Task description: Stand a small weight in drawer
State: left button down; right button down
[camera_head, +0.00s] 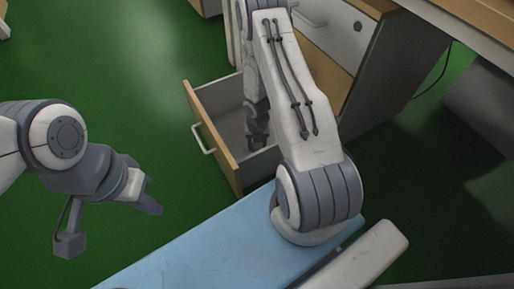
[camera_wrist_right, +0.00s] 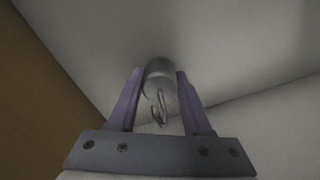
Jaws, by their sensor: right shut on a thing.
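The open drawer (camera_head: 211,128) has a wooden front, a curved handle and a pale inside, and is pulled out of the cabinet in the head view. My right gripper (camera_head: 256,140) reaches down into it. In the right wrist view my right gripper (camera_wrist_right: 161,92) is shut on a small grey metal weight (camera_wrist_right: 160,68), a cylinder with a hook or loop at its near end. The pale drawer floor (camera_wrist_right: 230,40) is beyond it; I cannot tell if the weight touches it. My left gripper (camera_head: 153,207) hangs over the green floor, apart from the drawer; its finger gap is unclear.
The cabinet (camera_head: 335,40) with a locked upper drawer stands behind the open drawer. A desk edge (camera_head: 470,25) is at the top right. The drawer's wooden front wall (camera_wrist_right: 45,80) is close on the left in the wrist view. Green floor (camera_head: 110,60) is clear on the left.

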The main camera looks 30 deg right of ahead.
jog(key=shift+f, duration=0.15)
jog(key=shift+c, duration=1.7)
grip_release()
